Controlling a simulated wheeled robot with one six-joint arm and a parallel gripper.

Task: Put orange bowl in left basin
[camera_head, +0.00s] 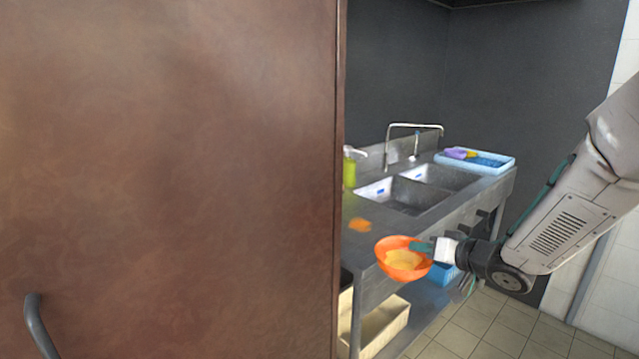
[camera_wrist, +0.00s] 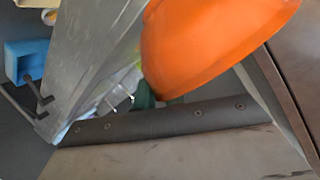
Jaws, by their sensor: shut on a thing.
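The orange bowl (camera_head: 402,259) is held in the air by my gripper (camera_head: 428,249), in front of the sink counter's near edge. The bowl is tilted so its paler inside faces the head camera. My gripper is shut on its right rim. In the wrist view the bowl (camera_wrist: 205,45) fills the upper middle, and a green fingertip (camera_wrist: 145,95) shows at its edge. The left basin (camera_head: 406,196) and the right basin (camera_head: 446,177) are set in the steel counter behind the bowl; their floors are partly hidden.
A large brown door panel (camera_head: 170,180) fills the left and hides part of the counter. A green soap bottle (camera_head: 349,170), a faucet (camera_head: 412,127) and a blue tray (camera_head: 488,163) with sponges stand around the basins. A beige bin (camera_head: 382,330) sits below.

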